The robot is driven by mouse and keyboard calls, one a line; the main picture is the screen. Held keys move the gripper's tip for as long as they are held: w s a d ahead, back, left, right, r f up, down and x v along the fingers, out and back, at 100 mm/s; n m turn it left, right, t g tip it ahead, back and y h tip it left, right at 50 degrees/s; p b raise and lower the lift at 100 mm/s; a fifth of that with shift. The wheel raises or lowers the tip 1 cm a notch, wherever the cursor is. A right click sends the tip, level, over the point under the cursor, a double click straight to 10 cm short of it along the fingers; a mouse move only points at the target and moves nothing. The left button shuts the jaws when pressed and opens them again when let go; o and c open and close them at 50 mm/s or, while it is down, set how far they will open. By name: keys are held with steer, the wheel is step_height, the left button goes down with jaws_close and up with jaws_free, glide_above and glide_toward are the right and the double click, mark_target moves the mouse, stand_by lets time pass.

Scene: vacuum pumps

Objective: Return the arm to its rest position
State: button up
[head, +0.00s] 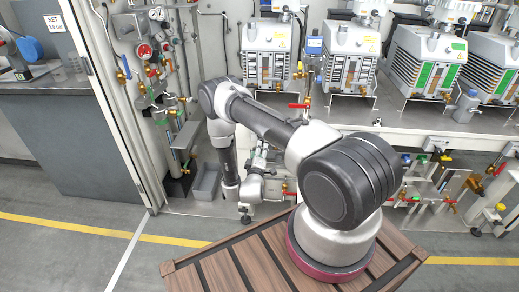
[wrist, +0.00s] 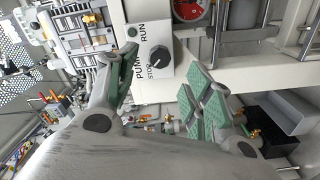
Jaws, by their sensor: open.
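My gripper (wrist: 168,80) shows large in the wrist view, with its two green-padded fingers spread wide and nothing held between them. Beyond the fingers is a white panel with a black pump knob (wrist: 159,53) marked RUN and STOP. The picture does not show any finger touching the knob. In the head view my arm reaches from its base at the lower right to an elbow at the left, then bends down toward the lower front of the pump bench. The gripper is small and hard to make out there.
Several vacuum pumps (head: 267,50) stand on the metal bench (head: 395,118). Valves and gauges (head: 145,50) fill the panel at left. The floor (head: 70,250) at left is clear.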

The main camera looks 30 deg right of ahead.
steer(key=shift+v, duration=0.8)
